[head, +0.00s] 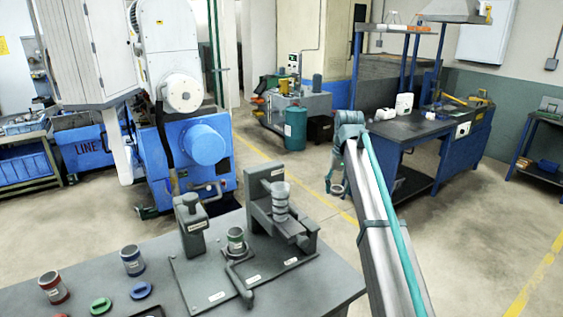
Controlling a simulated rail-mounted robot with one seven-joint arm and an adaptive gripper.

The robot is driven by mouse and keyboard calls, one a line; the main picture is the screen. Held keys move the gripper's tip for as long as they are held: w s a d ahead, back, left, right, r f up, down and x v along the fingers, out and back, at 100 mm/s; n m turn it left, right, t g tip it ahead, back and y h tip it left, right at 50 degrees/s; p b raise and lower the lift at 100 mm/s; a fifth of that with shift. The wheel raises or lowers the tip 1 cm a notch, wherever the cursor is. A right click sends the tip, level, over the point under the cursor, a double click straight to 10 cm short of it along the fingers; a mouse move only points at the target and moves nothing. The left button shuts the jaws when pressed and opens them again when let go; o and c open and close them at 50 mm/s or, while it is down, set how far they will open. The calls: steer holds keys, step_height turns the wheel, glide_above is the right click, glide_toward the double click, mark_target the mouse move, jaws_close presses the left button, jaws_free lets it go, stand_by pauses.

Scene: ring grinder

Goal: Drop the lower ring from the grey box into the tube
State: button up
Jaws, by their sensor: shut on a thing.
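My arm reaches up from the lower right, a long grey link with a teal hose. My gripper (336,184) hangs below the far joint, to the right of the work table and small in view. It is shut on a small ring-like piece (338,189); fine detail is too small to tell. On the table, a clear-grey upright tube-like piece (281,197) stands in a grey bracket (257,188), left of my gripper and apart from it.
A short grey cup (236,241) stands on the base plate, behind a bent lever (238,286). A red cup (54,288), a blue cup (132,261), a green ring (100,306) and a blue ring (141,290) are at the table's left. Open floor lies beyond.

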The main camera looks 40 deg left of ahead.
steer(key=s+a+r+n, duration=0.1)
steer(key=s+a+r, duration=0.2)
steer(key=a, duration=0.6)
steer(key=s+a+r+n, duration=0.15)
steer(key=s+a, duration=0.25)
steer(key=a, duration=0.5)
steer(key=shift+m, duration=0.25)
steer(key=shift+d+f+b, duration=0.15)
steer(key=shift+f+b, duration=0.6)
steer(key=shift+f, duration=1.65)
steer(key=shift+f+p, duration=0.1)
steer(key=shift+p, duration=0.4)
steer(key=o, duration=1.2)
steer(key=shift+o, duration=0.2)
steer(key=o, duration=0.4)
steer(key=shift+o, duration=0.2)
